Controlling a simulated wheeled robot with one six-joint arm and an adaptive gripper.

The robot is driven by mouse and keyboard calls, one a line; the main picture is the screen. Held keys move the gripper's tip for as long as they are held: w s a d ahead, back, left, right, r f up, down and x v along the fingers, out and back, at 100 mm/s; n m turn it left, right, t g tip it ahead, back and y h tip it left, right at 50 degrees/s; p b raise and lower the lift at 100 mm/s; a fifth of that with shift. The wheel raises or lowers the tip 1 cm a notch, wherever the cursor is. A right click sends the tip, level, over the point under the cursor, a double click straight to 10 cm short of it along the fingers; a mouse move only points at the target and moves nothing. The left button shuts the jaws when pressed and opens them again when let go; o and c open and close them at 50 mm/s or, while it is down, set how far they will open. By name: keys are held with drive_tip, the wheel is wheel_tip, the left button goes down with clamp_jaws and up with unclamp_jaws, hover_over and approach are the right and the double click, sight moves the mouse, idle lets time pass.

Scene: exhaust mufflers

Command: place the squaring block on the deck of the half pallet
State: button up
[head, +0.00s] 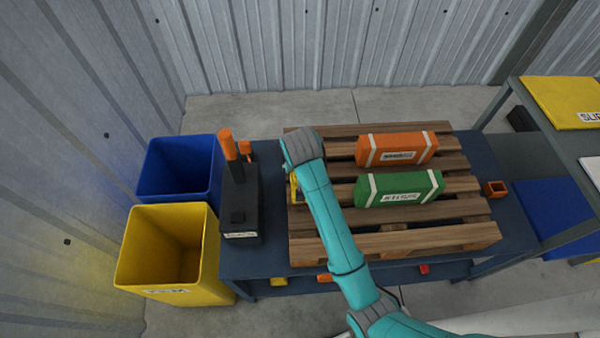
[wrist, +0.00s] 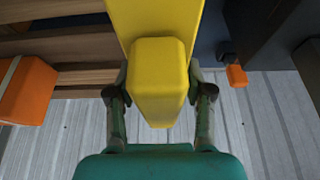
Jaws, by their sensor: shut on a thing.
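The half pallet (head: 390,240) lies on a dark blue table, its wooden slats showing gaps between them. My gripper (wrist: 160,90) is shut on a yellow block, apparently the squaring block (wrist: 158,60), with one finger on each side of its raised part. In the head view a bit of the yellow block (head: 293,189) shows beside my wrist, over the left edge of the pallet. My wrist hides most of it and the fingers there. I cannot tell whether the block touches the deck.
An orange wrapped package (head: 397,149) and a green one (head: 399,188) lie on the deck. A dark tool with an orange handle (head: 229,145) stands left of the pallet. Blue (head: 176,165) and yellow (head: 165,250) bins stand further left. The front slats look bare.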

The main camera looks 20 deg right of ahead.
drive_tip(key=shift+f, duration=1.95)
drive_tip(key=o, duration=1.4)
drive_tip(key=shift+f, duration=0.1)
drive_tip(key=shift+c, duration=0.2)
drive_tip(key=v, duration=1.2)
